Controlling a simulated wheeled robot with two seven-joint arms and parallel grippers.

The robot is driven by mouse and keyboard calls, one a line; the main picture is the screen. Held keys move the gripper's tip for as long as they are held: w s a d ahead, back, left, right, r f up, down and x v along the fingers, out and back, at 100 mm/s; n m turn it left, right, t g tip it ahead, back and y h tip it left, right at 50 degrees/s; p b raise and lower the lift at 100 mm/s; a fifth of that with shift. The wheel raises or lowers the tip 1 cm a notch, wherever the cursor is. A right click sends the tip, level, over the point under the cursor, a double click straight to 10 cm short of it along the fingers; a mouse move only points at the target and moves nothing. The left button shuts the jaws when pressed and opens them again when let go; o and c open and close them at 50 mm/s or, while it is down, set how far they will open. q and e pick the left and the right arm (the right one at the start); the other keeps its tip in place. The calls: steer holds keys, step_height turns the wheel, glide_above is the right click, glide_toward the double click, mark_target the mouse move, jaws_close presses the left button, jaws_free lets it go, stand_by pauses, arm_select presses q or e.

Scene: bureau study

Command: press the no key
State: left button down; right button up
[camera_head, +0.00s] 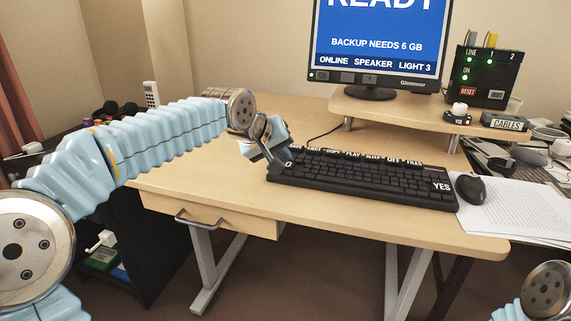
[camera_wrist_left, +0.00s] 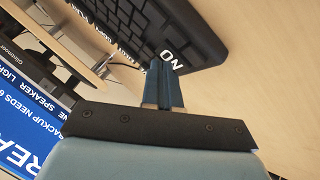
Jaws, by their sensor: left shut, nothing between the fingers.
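The black keyboard (camera_head: 365,182) lies on the desk, with a YES key (camera_head: 441,186) at its right end. The NO key (camera_head: 289,164) is at its left end, and only its O shows past my gripper. My left gripper (camera_head: 276,157) is shut and empty, pointing down at that end. In the left wrist view the white NO lettering (camera_wrist_left: 172,58) shows just beyond the closed fingertips (camera_wrist_left: 164,62). I cannot tell whether the tips touch the key. My right gripper is out of view.
A monitor (camera_head: 380,45) stands on a wooden riser (camera_head: 385,107) behind the keyboard. A black mouse (camera_head: 470,189) and papers (camera_head: 515,210) lie to the right. A black box with green lights (camera_head: 484,75) stands on the riser. The desk (camera_head: 215,150) is bare left of the keyboard.

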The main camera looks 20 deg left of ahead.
arm_select(q)
steer(key=shift+f, duration=0.15)
stand_by(0.3)
steer(key=shift+r+p, duration=0.75)
steer(key=shift+r, duration=0.15)
step_height(320, 180, up, 5)
steer(key=p, duration=0.4)
steer(key=shift+r, duration=0.1)
